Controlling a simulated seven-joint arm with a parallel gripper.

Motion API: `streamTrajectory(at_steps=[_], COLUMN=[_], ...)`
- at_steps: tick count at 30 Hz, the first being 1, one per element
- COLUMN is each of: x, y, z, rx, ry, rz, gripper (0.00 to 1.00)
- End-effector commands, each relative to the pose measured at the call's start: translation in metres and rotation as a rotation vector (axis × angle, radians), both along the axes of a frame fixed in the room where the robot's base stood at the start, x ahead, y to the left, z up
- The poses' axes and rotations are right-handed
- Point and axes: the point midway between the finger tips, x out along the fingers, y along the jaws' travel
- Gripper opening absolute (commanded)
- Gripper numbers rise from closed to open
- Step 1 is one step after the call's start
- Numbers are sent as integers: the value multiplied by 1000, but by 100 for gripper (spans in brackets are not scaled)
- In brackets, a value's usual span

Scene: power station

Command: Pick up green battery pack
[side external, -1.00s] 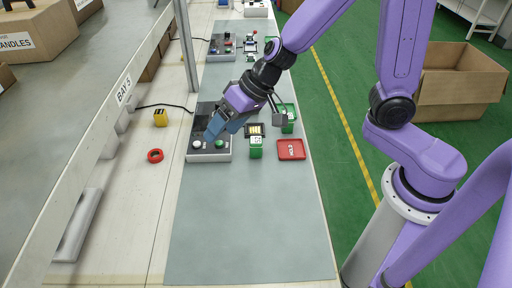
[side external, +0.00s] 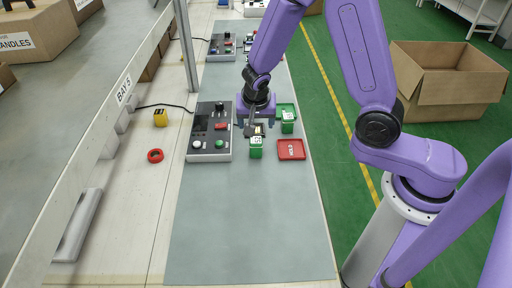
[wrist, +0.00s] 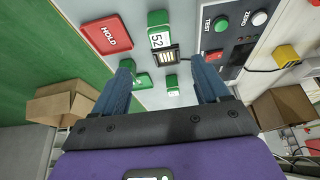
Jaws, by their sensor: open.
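One green battery pack (side external: 256,147) with a white label stands on the grey mat; it shows near the top of the wrist view, marked 52 (wrist: 159,32). A second green pack (side external: 288,121) stands to the right, partly hidden by a finger in the wrist view (wrist: 127,65). A third green piece with a white label, apparently a pack (wrist: 172,82), lies between my fingers in the wrist view; my gripper hides it in the side view. My gripper (wrist: 164,88) is open, pointing down above it. I cannot tell its height or any contact.
A black dock with yellow contacts (wrist: 163,56) sits beside the pack marked 52. A red HOLD tray (side external: 291,150) and a green tray (side external: 288,107) are on the right. A control panel (side external: 210,133) stands left. The front of the mat is clear.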

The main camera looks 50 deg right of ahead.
Motion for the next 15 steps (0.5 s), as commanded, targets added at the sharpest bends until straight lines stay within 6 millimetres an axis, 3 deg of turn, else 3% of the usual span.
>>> streamTrajectory(at_steps=[15], x=[14], y=[-15], z=[-49], rx=[2], ry=[3], rz=[2], gripper=[74])
